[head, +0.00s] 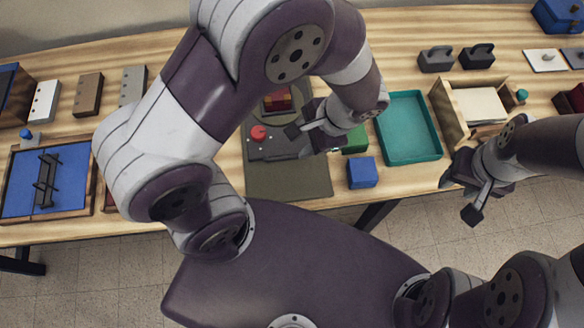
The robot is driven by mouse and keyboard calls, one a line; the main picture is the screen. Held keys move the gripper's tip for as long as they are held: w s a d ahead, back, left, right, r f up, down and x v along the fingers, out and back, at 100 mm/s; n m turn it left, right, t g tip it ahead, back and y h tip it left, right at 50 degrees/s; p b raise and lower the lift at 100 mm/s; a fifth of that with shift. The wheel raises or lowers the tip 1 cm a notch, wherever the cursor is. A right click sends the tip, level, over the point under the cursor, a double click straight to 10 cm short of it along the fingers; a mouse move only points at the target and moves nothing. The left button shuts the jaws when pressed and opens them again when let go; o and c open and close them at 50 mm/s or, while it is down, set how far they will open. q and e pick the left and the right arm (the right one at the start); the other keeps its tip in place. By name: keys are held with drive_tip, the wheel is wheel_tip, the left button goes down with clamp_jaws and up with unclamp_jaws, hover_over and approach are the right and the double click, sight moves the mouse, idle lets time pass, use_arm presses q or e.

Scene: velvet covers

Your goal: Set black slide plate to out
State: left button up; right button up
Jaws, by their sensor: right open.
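I cannot tell for certain which thing is the black slide plate. A dark grey plate (573,58) with a small knob lies at the back right, cut by the picture edge, beside a white plate (545,61) with a similar knob. My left gripper (303,143) is above the table near the grey panel with a red knob (259,134), far from these plates; its jaw gap is unclear. My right gripper (460,196) is open and empty at the table's front edge, below and left of the plates.
Two black handled blocks (437,59) (477,56) stand left of the plates. White, brown and grey plates (43,101) (88,95) (132,86) and a blue framed board (20,190) are left.

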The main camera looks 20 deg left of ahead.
use_arm(q)
drive_tip(key=m, duration=0.1)
approach(278, 159)
drive_tip(key=x, duration=0.7)
drive_tip(key=shift+a+f+b, duration=0.15)
drive_tip(key=shift+f+b, duration=0.15)
drive_tip(key=shift+b, duration=0.1)
drive_tip(key=shift+c, duration=0.3)
clamp_jaws()
